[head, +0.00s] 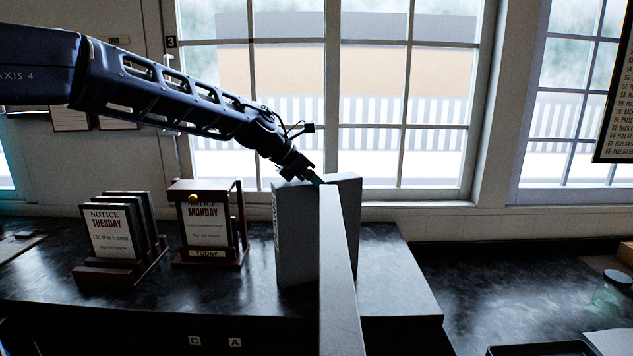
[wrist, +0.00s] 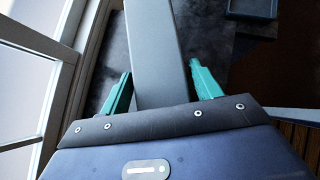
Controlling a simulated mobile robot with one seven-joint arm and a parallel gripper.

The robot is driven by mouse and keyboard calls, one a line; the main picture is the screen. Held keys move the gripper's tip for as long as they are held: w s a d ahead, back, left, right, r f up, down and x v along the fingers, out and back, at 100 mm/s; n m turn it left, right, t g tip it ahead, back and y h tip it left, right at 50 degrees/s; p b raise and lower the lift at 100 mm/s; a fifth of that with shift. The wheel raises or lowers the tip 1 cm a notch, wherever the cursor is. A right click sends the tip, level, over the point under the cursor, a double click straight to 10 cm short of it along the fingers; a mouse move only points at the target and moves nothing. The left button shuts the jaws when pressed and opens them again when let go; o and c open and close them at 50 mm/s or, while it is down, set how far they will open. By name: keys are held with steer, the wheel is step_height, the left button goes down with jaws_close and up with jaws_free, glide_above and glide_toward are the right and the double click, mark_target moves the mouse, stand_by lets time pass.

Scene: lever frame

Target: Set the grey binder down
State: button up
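The grey binder (head: 340,265) shows edge-on in the head view as a long, narrow slab running from my gripper down past the picture's bottom edge. My gripper (head: 312,178) is at its far upper end. I cannot tell whether the two touch.
A pale flat surface (head: 400,280) lies on the dark counter (head: 40,275) right of the binder. Left stand a Monday notice frame (head: 207,228) and a rack of notices marked Tuesday (head: 110,240). A glass jar (head: 610,288) and a dark tray (head: 540,349) are far right. Windows are behind.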

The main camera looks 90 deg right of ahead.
steer(key=shift+o, duration=0.6)
steer(key=shift+w+r, duration=0.1)
steer(key=shift+r, duration=0.1)
steer(key=v, duration=1.1)
steer(key=shift+w+a+r, duration=0.2)
steer(key=shift+w+r, duration=0.05)
steer(key=shift+r, duration=0.05)
